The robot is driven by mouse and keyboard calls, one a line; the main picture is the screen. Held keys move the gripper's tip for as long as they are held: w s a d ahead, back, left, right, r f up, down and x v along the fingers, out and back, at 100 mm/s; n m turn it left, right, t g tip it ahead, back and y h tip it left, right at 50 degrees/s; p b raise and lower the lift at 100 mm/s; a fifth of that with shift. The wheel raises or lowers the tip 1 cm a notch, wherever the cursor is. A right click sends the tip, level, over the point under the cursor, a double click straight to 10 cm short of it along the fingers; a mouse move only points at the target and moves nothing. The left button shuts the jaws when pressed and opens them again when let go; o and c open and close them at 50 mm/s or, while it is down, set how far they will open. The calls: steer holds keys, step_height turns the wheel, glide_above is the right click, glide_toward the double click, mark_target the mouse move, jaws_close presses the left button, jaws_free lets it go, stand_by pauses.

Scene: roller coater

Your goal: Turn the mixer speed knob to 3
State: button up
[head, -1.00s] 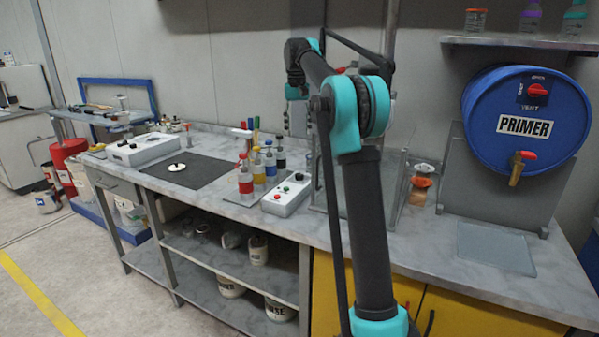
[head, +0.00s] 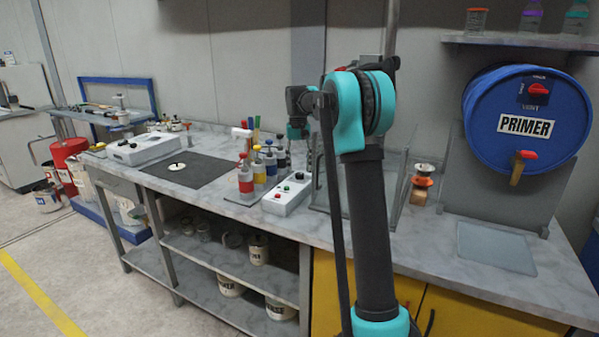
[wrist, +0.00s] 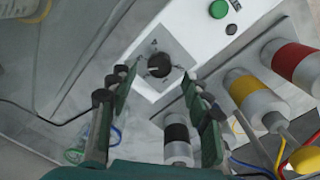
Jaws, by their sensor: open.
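The mixer control box (head: 287,203) is white with a sloped top and stands on the bench, left of my arm. Its black speed knob (wrist: 158,65) sits on a grey square plate in the wrist view; the marks around it are too small to read. A green button (wrist: 218,9) lies up and right of the knob. My gripper (wrist: 160,86) is open and empty, its two fingers on either side of the knob in the picture. It looks down from above the box, and contact cannot be seen. In the head view my gripper (head: 297,130) is small and its fingertips are unclear.
Bottles with red (head: 245,182), yellow (head: 259,172) and black labels stand close to the box. A clear-walled case (head: 393,190) stands to its right. A blue primer drum (head: 527,120) is further right. A dark mat (head: 200,172) lies on the left.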

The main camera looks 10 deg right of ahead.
mark_target(300, 174)
steer(key=shift+f, duration=1.6)
jaws_close()
